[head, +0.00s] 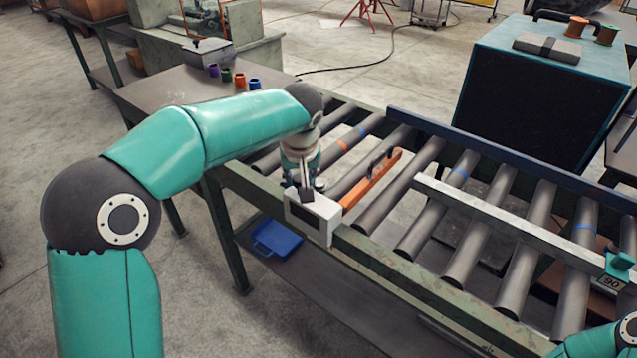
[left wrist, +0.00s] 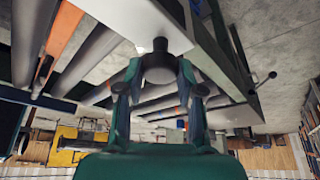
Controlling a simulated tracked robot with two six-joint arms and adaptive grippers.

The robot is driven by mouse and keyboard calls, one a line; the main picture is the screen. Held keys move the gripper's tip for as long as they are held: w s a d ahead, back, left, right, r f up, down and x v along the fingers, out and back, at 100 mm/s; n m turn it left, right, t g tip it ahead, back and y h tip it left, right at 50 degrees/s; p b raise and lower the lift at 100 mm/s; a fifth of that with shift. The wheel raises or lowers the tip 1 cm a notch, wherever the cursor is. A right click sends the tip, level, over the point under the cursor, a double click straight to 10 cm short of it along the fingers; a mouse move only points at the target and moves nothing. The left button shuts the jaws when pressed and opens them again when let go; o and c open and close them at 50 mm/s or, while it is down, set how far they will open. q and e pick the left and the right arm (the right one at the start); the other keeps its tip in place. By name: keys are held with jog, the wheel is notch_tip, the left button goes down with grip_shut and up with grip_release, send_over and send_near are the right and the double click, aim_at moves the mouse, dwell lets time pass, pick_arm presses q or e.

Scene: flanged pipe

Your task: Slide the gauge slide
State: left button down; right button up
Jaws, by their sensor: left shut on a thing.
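A white-grey box (head: 315,216), which looks to be the gauge slide, sits on the green front rail (head: 360,246) of the roller table. Its pale underside or face also shows in the left wrist view (left wrist: 140,18). A dark knob (left wrist: 160,58) stands out from it. My left gripper (head: 306,188) is at the box, with its two fingers (left wrist: 160,78) closed around the knob from both sides. The arm hides part of the rail behind it. Only a piece of my right arm shows at the lower right corner; its gripper is out of view.
A long pale bar (head: 500,221) crosses the rollers at right, near a green block marked 90 (head: 617,270). A blue tray (head: 276,239) is below. Several coloured cups stand on the side table (head: 165,92).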

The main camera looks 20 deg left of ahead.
pick_arm(q)
jog(key=a, duration=0.1)
jog(key=w+a, duration=0.1)
jog(key=a, duration=0.1)
jog(key=shift+w+r, duration=0.1)
jog(key=shift+r, duration=0.05)
jog(key=c, duration=0.8)
grip_release()
jog(key=shift+w+a, duration=0.1)
jog(key=shift+o, duration=0.2)
jog(key=v, duration=1.1)
jog(key=shift+s+d+r, duration=0.25)
jog(key=shift+s+r, duration=0.05)
jog(key=shift+f, duration=0.1)
